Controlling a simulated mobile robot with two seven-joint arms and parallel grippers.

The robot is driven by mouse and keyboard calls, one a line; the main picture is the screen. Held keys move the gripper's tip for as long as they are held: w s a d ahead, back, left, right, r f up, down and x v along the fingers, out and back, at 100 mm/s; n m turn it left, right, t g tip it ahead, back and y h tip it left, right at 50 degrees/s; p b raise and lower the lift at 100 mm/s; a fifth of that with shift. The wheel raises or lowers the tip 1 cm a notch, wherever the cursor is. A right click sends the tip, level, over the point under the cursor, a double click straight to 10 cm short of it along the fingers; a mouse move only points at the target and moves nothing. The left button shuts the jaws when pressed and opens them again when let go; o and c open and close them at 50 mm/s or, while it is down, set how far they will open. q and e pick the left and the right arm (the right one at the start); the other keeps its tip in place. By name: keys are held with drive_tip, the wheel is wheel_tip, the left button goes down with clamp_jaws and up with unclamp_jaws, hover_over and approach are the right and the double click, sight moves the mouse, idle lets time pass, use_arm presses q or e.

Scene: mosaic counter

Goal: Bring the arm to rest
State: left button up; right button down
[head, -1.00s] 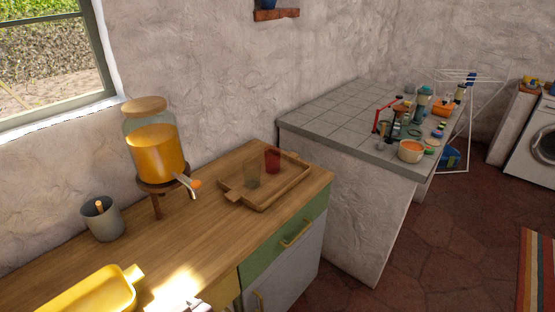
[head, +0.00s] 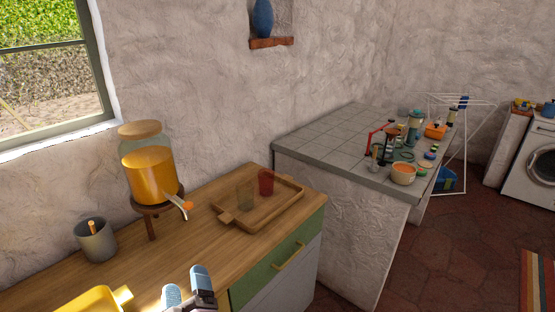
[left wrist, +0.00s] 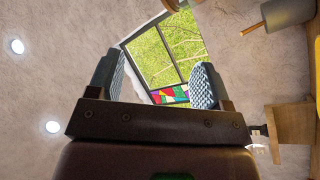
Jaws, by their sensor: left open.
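My left gripper (head: 187,286) shows at the bottom of the head view, in front of the wooden counter's front edge. Its two blue-grey padded fingers point up and stand apart with nothing between them. In the left wrist view the same gripper (left wrist: 158,82) is open and empty, with the wall and window behind it. My right gripper is in neither view.
The wooden counter (head: 190,248) holds a juice dispenser (head: 150,172), a grey pot (head: 96,240), a yellow tray (head: 92,300) and a wooden tray (head: 283,207) with two cups. A tiled counter (head: 330,136) with several items stands to the right. Open floor (head: 460,260) lies at right.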

use_arm(q)
wheel_tip(320, 180, down, 12)
drive_tip(key=s+d+r+m+g+h+b, duration=0.1)
drive_tip(key=s+m+g+h, duration=0.2)
drive_tip(key=m+h, duration=0.8)
drive_tip(key=s+a+f+m+g+y+b, duration=0.1)
drive_tip(key=s+a+f+g+y, duration=0.3)
drive_tip(key=s+a+f, duration=0.5)
wheel_tip(320, 180, down, 4)
drive_tip(key=shift+s+a+f+m+g+b, duration=0.2)
drive_tip(key=shift+s+a+m+g+b, duration=0.25)
drive_tip(key=shift+a, duration=0.7)
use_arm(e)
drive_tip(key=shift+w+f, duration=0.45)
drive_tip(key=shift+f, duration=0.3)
